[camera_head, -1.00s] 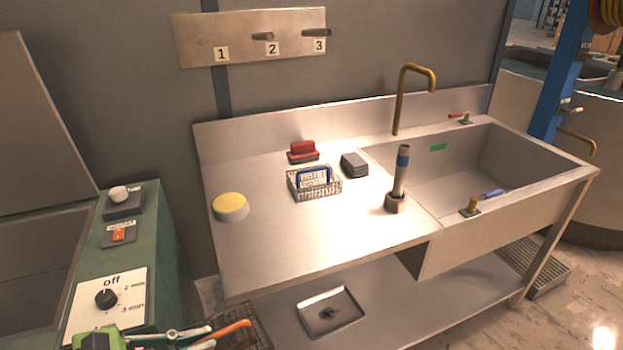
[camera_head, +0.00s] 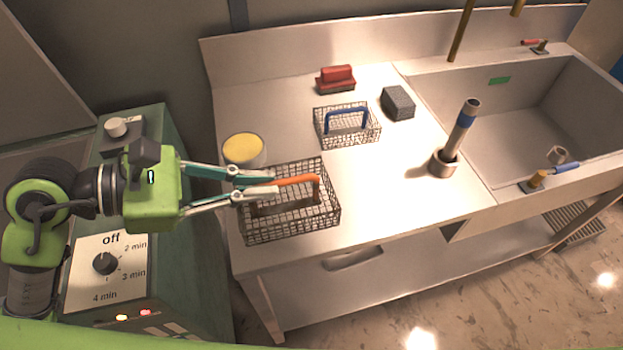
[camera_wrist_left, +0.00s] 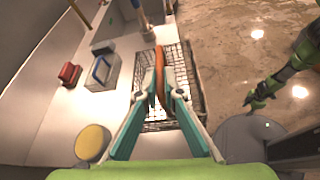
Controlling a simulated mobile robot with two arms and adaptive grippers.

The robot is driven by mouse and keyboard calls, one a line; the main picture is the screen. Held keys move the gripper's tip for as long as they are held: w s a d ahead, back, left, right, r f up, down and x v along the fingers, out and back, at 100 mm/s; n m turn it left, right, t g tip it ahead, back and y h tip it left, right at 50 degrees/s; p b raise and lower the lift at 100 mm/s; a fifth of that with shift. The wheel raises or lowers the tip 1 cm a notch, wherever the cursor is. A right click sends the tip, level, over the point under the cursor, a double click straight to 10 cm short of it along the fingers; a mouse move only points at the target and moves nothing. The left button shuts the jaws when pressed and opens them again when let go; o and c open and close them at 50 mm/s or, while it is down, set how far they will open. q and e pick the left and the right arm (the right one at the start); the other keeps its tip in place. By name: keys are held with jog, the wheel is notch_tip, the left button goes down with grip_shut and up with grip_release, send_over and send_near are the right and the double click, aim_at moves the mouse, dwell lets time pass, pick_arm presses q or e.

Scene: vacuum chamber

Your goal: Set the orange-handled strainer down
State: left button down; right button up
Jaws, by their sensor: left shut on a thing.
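The orange-handled strainer (camera_head: 290,222) is a dark wire-mesh basket with an orange bar handle. My left gripper (camera_head: 268,184) is shut on the left part of that handle and holds the basket level over the front left of the steel counter (camera_head: 385,200). I cannot tell whether the mesh bottom touches the counter. In the left wrist view the strainer (camera_wrist_left: 186,88) hangs between and beyond the fingers, with floor showing past its right side. My right gripper (camera_wrist_left: 258,100) shows small at the right of the left wrist view, over the floor; its jaws are too small to judge.
A yellow-topped round tub (camera_head: 244,151) stands close behind the strainer. A blue-handled basket (camera_head: 346,128), a red brush (camera_head: 336,79), a grey block (camera_head: 398,103) and an upright tube in a holder (camera_head: 456,140) stand farther off. The sink (camera_head: 530,110) is at right. Counter between strainer and tube is clear.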

aim_at(308, 170)
pick_arm(q)
jog(key=shift+w+d+f+b, duration=0.2)
jog(key=shift+w+f+b, duration=0.35)
jog(key=shift+b, duration=0.5)
jog(key=w+d+p, duration=0.1)
jog(key=w, duration=0.1)
jog(key=w+d+f+p, duration=0.1)
jog(key=shift+w+d, duration=0.35)
jog(key=w+d+f, duration=0.1)
jog(key=f, duration=0.1)
jog(key=w+d+f+p, duration=0.1)
jog(key=w+f, duration=0.1)
jog(key=w+d+f, duration=0.1)
jog(key=w+f, duration=0.1)
jog(key=shift+w+d+f+p, duration=0.1)
jog(key=shift+d+p, duration=0.15)
jog(key=shift+p, duration=0.15)
jog(key=shift+w+f, duration=0.1)
jog(key=shift+f, duration=0.15)
jog(key=f, duration=0.1)
jog(key=f+p, duration=0.1)
jog(key=f, duration=0.1)
jog(key=shift+w+d+f, duration=0.2)
jog(key=shift+d+f, duration=0.05)
pick_arm(e)
jog(key=shift+w+a+r, duration=0.3)
jog(key=shift+w+r, duration=0.6)
jog(key=shift+w, duration=0.05)
pick_arm(q)
jog(key=shift+f, duration=0.1)
